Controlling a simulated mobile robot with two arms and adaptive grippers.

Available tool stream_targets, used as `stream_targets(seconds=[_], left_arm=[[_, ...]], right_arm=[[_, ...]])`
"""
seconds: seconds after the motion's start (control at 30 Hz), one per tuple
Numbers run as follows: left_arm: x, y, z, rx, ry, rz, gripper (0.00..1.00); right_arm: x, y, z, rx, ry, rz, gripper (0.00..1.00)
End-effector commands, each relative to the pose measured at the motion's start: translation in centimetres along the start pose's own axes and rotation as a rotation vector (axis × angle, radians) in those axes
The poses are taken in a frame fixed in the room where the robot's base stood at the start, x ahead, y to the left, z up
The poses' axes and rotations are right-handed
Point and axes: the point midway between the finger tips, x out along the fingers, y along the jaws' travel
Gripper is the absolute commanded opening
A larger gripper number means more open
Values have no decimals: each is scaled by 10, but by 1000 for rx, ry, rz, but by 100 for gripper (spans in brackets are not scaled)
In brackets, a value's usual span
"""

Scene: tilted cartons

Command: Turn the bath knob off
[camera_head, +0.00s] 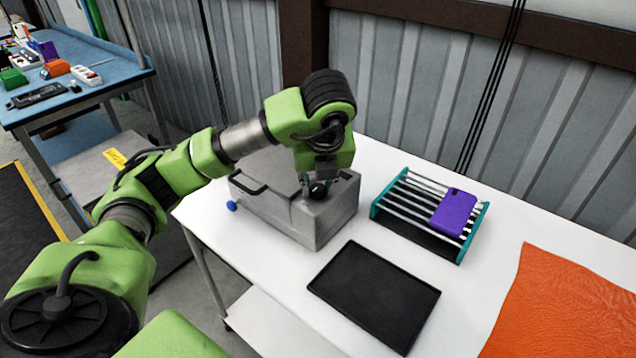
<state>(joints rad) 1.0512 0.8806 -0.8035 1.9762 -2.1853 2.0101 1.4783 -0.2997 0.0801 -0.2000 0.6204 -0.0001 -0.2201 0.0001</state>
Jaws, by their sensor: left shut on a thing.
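The bath is a grey metal box (325,232) with a lid and a dark handle, standing on the white table against its back left part. My left arm reaches over it from the left, and my left gripper (319,190) points down at the front right part of its top. The gripper is shut on the small dark bath knob (317,189), which is mostly hidden by the fingers and wrist. The knob's turn position cannot be read. My right gripper is not in view.
A rack (415,213) with teal ends stands right of the bath, with a purple phone case (455,212) on it. A black tray (374,296) lies in front. An orange sheet (560,310) covers the table's right. A blue table (90,70) with small objects stands far left.

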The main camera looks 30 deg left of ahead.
Motion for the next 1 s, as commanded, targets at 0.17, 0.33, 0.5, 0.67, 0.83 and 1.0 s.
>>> stream_targets(seconds=[0.17, 0.33, 0.5, 0.67, 0.83, 1.0], left_arm=[[0, 0, 0, -2, -1, 0, 3], [0, 0, 0, -1, -1, -1, 31], [0, 0, 0, 0, 0, 0, 31], [-1, 0, 0, 0, -1, -1, 31], [-12, -1, 1, 2, -4, -3, 31], [-31, 0, 2, -1, -6, -3, 31]], right_arm=[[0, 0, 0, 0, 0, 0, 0], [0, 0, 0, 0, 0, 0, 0], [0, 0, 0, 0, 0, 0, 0], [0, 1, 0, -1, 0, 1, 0], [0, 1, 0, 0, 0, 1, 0], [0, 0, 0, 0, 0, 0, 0]])
